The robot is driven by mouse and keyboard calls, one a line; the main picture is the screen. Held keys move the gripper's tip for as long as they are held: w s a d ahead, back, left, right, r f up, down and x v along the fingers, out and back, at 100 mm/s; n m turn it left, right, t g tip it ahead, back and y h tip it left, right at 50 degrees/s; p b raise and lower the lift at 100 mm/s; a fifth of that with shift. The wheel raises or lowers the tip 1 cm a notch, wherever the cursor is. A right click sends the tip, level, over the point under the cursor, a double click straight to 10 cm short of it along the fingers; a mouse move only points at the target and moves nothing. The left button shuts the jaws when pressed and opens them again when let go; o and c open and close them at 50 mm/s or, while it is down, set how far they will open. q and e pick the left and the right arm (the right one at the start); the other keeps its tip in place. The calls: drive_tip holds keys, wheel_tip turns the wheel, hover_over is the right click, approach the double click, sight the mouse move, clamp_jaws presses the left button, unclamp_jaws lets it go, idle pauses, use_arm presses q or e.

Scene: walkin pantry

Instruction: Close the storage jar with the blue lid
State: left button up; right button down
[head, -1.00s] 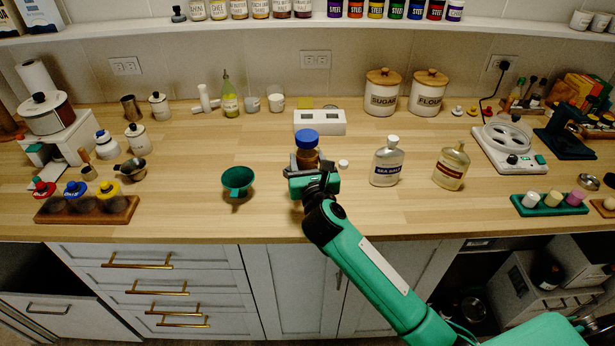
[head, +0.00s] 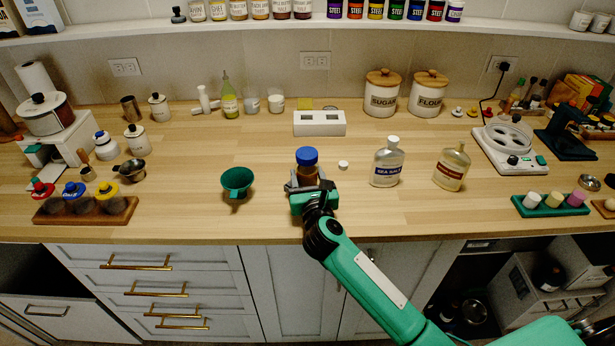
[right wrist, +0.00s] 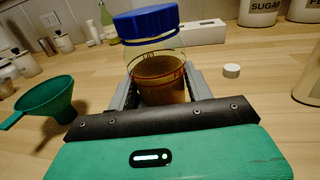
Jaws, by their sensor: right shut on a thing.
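The storage jar (head: 308,174) is clear with brown contents, and its blue lid (head: 307,156) sits on its top. In the right wrist view the jar (right wrist: 158,78) stands upright between my fingers, with the blue lid (right wrist: 147,23) above them. I cannot tell how tightly the lid is seated. My right gripper (head: 311,187) is shut on the jar's body, over the front middle of the counter. The jar's base is hidden, so I cannot tell whether it touches the counter. My left gripper is not in view.
A green funnel (head: 237,181) stands left of the jar. A small white cap (head: 343,165) lies close on the right, with the sea salt bottle (head: 387,163) beyond. A wooden rack (head: 110,212) holds red-, blue- and yellow-topped containers. A white box (head: 320,123) stands behind.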

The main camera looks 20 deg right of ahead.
drive_tip(key=shift+f, duration=0.2)
drive_tip(key=c, duration=0.7)
unclamp_jaws()
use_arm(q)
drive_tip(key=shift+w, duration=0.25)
use_arm(e)
drive_tip(key=shift+o, duration=0.5)
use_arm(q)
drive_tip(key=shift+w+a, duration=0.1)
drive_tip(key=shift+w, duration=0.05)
use_arm(e)
drive_tip(key=shift+r, duration=0.15)
drive_tip(key=s, duration=0.3)
drive_tip(key=s+a+b, duration=0.1)
drive_tip(key=s, duration=0.7)
drive_tip(key=shift+s+a+b, duration=0.15)
drive_tip(key=shift+a+b, duration=0.1)
drive_tip(key=shift+b, duration=0.15)
drive_tip(key=shift+s+r, duration=0.15)
drive_tip(key=shift+s, duration=0.15)
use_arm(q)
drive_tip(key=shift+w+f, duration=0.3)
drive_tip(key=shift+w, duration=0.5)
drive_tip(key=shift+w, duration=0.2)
